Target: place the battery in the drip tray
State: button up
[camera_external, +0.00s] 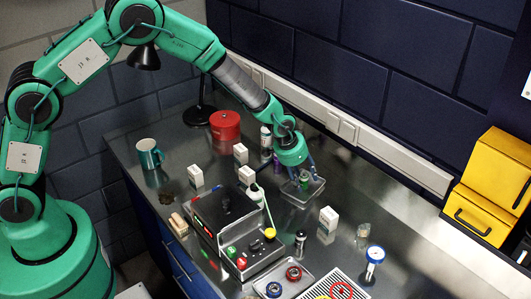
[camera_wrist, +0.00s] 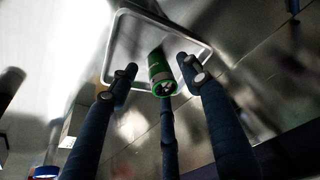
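A green cylinder with a dark end, which looks like the battery (camera_wrist: 161,72), shows between my fingertips in the wrist view; it is small in the external view (camera_external: 304,179). It appears tilted and within the outline of a shallow metal tray (camera_external: 312,195), likely the drip tray, whose rim also shows in the wrist view (camera_wrist: 108,52). My gripper (camera_external: 302,171) points down over this tray. In the wrist view my gripper (camera_wrist: 162,80) has its fingers spread, with gaps visible beside the cylinder. I cannot tell whether the cylinder touches the tray floor.
A control box (camera_external: 225,222) and several white cartons, one (camera_external: 328,221) right of the tray, stand on the metal bench. A red tin (camera_external: 225,125) stands behind left. Another tray (camera_external: 262,289) with rings lies at the front. Yellow bins (camera_external: 492,185) stand right.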

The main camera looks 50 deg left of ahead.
jog(key=shift+r, duration=0.15)
jog(key=v, duration=1.2)
dwell(0.7)
jog(key=s+a+r, duration=0.6)
jog(key=s+r, duration=0.3)
jog(key=r, duration=0.3)
jog(key=s+a+r, duration=0.5)
jog(key=s+r, duration=0.4)
jog(key=r, duration=0.2)
jog(key=s+a+r, duration=0.2)
jog(key=s, duration=0.7)
jog(key=s+a+r+n+t, duration=0.1)
jog(key=s+a+r, duration=0.1)
jog(key=s, duration=0.8)
jog(key=s+a+r+y, duration=0.1)
jog(key=s+a+r, duration=0.1)
jog(key=s, duration=0.8)
jog(key=shift+a+n+t, duration=0.3)
jog(key=shift+a+n, duration=0.1)
jog(key=shift+a, duration=0.45)
